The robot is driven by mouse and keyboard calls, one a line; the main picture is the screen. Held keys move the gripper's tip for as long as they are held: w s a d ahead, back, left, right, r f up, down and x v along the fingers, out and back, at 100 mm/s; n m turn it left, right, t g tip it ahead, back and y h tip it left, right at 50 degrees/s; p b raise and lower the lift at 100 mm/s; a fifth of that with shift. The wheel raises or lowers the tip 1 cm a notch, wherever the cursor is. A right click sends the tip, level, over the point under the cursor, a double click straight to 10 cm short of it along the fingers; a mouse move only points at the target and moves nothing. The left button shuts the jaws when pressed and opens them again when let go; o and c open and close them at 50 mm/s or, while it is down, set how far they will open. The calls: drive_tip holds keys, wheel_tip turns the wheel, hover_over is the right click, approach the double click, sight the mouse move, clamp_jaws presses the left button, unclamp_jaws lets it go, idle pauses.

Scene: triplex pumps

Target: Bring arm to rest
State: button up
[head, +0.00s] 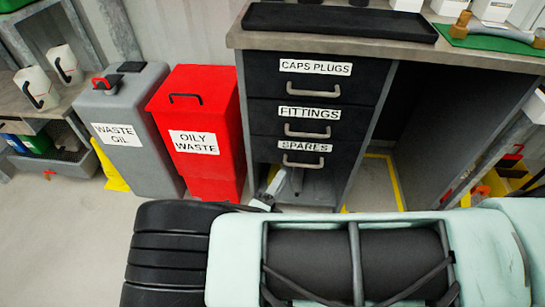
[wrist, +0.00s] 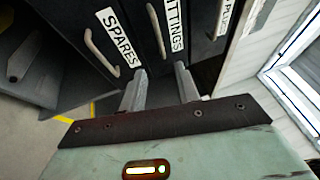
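My gripper (head: 270,188) shows only in part in the head view, low in front of the drawer unit and below the SPARES drawer (head: 304,155). In the wrist view its two grey fingers (wrist: 159,72) stand apart with nothing held between them. Beyond them are the dark drawer fronts with pale handles, labelled SPARES (wrist: 119,35) and, in part, FITTINGS (wrist: 174,25). The drawers look shut. My pale green and black body parts fill the bottom of the head view and hide much of the arm.
A workbench (head: 390,48) carries a black tray (head: 340,22) and a green mat (head: 490,38). Left of the drawers stand a red OILY WASTE bin (head: 207,110) and a grey WASTE OIL container (head: 135,105). The floor (head: 60,220) at left is clear.

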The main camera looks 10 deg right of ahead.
drive_tip(key=s+d+r+n+g+y, duration=0.2)
drive_tip(key=s+r+n+g+y, duration=0.8)
drive_tip(key=n, duration=0.8)
drive_tip(key=s+d+r+n+g+y, duration=0.2)
drive_tip(key=s+r+n+g+y, duration=0.45)
drive_tip(key=r+n, duration=0.9)
wheel_tip(320, 180, up, 21)
drive_tip(key=s+n+t+h+p, duration=0.1)
drive_tip(key=h+p, duration=0.1)
drive_tip(key=p, duration=2)
drive_tip(key=shift+s+h, duration=0.3)
drive_tip(key=shift+h, duration=0.05)
drive_tip(key=shift+f, duration=0.1)
